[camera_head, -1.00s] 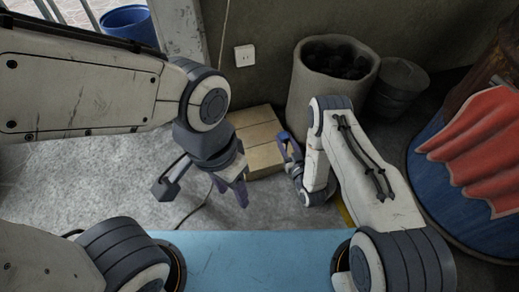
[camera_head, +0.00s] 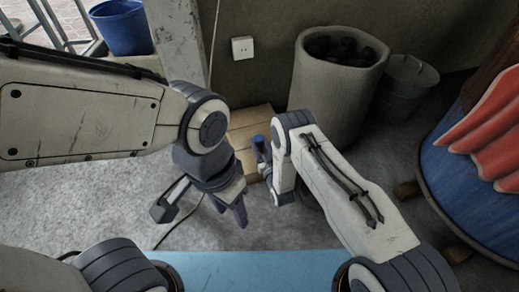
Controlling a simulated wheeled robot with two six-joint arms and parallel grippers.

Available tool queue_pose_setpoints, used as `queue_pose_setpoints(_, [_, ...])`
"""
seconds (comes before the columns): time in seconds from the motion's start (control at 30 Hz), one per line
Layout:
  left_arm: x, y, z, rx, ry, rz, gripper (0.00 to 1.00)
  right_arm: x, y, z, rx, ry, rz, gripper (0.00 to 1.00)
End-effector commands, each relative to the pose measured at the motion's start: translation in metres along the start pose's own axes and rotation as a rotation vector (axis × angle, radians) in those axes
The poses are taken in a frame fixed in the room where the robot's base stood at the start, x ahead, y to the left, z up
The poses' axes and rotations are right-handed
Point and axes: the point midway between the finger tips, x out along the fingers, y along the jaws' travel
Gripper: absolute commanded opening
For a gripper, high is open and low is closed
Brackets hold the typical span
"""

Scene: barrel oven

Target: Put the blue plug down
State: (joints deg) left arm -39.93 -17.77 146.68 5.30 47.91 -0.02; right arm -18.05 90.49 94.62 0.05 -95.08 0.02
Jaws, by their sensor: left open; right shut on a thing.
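The blue plug (camera_head: 258,144) shows as a small blue piece at my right gripper, in front of the wooden box. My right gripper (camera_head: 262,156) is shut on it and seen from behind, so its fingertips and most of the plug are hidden. My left gripper (camera_head: 203,211) is lower and to the left, above the grey floor. Its two dark fingers are spread wide with nothing between them. A thin dark cable (camera_head: 180,222) runs down across the floor behind the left gripper.
A pale wooden box (camera_head: 250,122) stands against the wall. A white wall socket (camera_head: 243,48) is above it. A blue barrel (camera_head: 470,165) with red cloth is far right.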

Motion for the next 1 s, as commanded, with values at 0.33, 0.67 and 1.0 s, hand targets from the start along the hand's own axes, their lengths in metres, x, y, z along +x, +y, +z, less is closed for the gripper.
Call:
queue_pose_setpoints(0.33, [0.006, 0.000, 0.000, 0.000, 0.000, 0.000, 0.50, 0.000, 0.000, 0.006, 0.000, 0.001, 0.000, 0.00])
queue_pose_setpoints(0.67, [0.013, -0.001, 0.001, 0.000, 0.000, 0.000, 0.50, 0.000, 0.000, 0.018, 0.000, 0.001, 0.000, 0.00])
queue_pose_setpoints(1.0, [0.015, -0.001, 0.001, 0.000, 0.000, 0.000, 0.50, 0.000, -0.001, 0.023, -0.002, -0.004, 0.000, 0.74])
